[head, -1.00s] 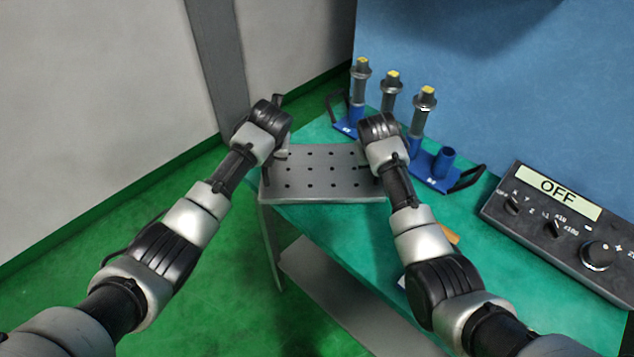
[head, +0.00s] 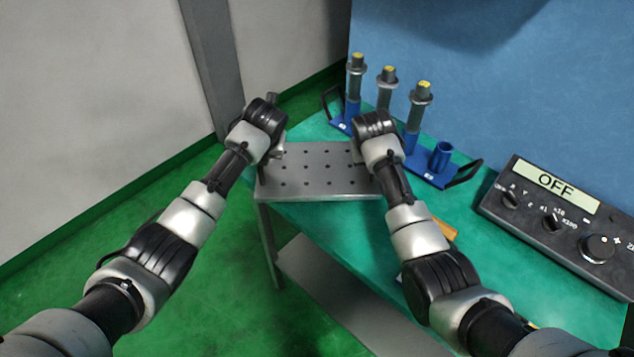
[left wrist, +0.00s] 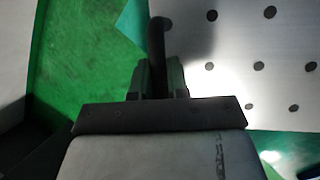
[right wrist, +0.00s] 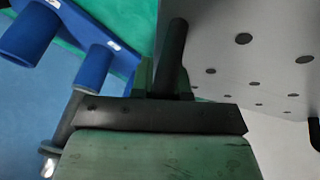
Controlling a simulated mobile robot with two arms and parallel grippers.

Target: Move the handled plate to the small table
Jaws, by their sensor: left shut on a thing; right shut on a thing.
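The handled plate (head: 316,180) is grey with rows of dark holes. In the head view it is at the left end of the green-topped table (head: 315,225); I cannot tell whether it rests there or is held just above. My left gripper (head: 276,154) is shut on its left handle, a dark bar seen in the left wrist view (left wrist: 160,40). My right gripper (head: 360,158) is shut on its right handle, seen in the right wrist view (right wrist: 174,50). The forearms and wrists partly hide both grips in the head view.
Behind the right gripper stands a blue holder (head: 427,174) with several grey, yellow-topped cylinders (head: 420,100). A control box reading OFF (head: 556,215) is at the right. An orange-brown item (head: 443,228) lies partly behind my right arm. Green floor (head: 190,270) is open at the left.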

